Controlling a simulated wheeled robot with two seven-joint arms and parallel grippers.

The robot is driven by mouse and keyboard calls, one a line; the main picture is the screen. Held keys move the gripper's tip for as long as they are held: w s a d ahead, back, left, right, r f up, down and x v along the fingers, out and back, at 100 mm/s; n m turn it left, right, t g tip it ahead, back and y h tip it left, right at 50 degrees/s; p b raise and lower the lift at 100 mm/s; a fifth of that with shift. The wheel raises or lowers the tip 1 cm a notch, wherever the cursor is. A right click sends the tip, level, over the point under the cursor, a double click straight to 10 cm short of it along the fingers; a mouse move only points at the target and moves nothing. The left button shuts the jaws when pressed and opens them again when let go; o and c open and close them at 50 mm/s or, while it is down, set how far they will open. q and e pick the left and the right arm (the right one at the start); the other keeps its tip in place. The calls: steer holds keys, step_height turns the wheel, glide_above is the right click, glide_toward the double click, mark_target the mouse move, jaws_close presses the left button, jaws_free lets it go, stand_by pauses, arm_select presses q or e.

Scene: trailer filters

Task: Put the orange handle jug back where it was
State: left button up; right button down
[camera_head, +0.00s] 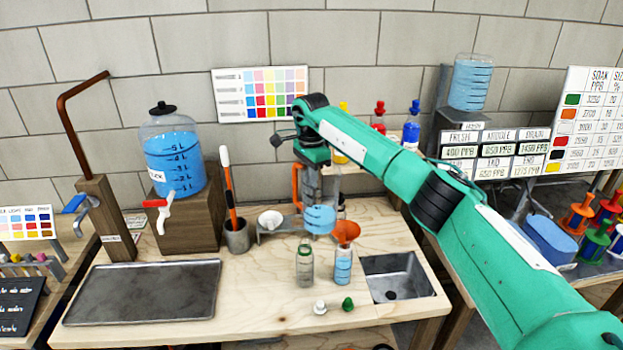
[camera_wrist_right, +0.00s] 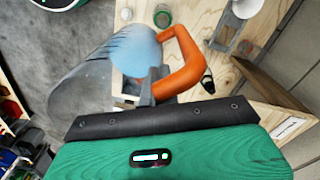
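The orange handle jug (camera_head: 320,219) is a clear vessel with some blue liquid in it. It is held above the bench, in front of the wall shelf, and its tilt is hard to judge. In the right wrist view its orange handle (camera_wrist_right: 187,62) and clear body (camera_wrist_right: 80,85) fill the middle. My right gripper (camera_wrist_right: 140,92) is shut on the handle; in the head view the wrist partly hides it. Just right of and below the jug, an orange funnel (camera_head: 346,232) sits in a bottle with blue liquid (camera_head: 343,268). My left gripper is in no view.
An open clear bottle (camera_head: 305,267) stands left of the funnel bottle. White and green caps (camera_head: 347,304) lie in front. A metal sink (camera_head: 397,279) is right, a dark tray (camera_head: 142,292) left. A tool cup (camera_head: 236,236) and blue-filled dispenser (camera_head: 174,160) stand behind.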

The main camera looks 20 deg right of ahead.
steer(key=s+a+f+n, duration=0.2)
steer(key=s+n, duration=0.3)
steer(key=s, duration=0.6)
steer(key=s+a+f+n, duration=0.2)
steer(key=s+f+n, duration=0.3)
steer(key=s, duration=0.6)
steer(key=s+a+f+n, duration=0.2)
steer(key=s+f+n, duration=0.2)
steer(key=s, duration=0.7)
steer(key=shift+f+n, duration=0.25)
steer(key=shift+n, duration=0.65)
